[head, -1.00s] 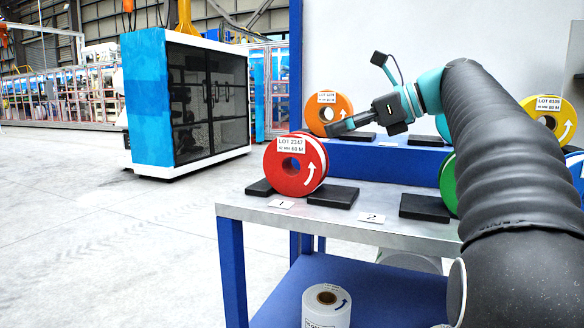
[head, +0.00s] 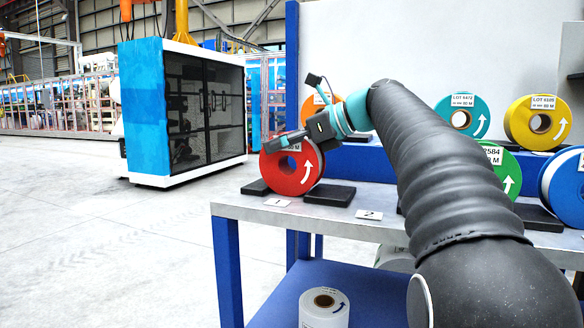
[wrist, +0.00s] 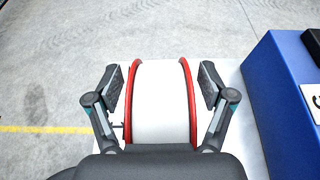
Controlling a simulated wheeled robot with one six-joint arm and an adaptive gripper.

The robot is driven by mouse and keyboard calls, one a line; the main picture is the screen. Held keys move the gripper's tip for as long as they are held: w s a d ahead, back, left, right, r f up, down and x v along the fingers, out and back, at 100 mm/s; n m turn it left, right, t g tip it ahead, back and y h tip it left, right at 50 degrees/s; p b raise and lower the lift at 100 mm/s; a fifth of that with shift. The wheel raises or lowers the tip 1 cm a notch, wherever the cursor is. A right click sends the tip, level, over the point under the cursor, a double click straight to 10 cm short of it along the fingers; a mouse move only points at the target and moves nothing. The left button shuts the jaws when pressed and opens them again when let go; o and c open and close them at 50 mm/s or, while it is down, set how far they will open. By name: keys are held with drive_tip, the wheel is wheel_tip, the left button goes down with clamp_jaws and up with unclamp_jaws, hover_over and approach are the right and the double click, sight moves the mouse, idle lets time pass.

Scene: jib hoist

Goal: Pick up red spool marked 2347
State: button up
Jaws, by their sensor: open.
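The red spool (head: 292,170) stands upright between two black chocks at the left end of the metal table, by the card marked 1. Its label is partly covered by my gripper now. My gripper (head: 270,150) reaches across the top of the spool in the head view. In the wrist view the spool (wrist: 160,100) shows its white wound material between two red flanges. My open gripper (wrist: 160,88) has one finger outside each flange, with a small gap visible on each side. Whether the pads touch it lower down is hidden.
The metal table (head: 325,217) also bears a green spool (head: 506,172) and a blue-edged one (head: 566,186) to the right. Orange, teal (head: 462,112) and yellow (head: 538,122) spools stand on the raised blue shelf behind. A white roll (head: 324,307) is on the lower shelf. Floor at left is clear.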

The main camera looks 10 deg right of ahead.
drive_tip(key=c, duration=1.4)
drive_tip(key=shift+o, duration=0.2)
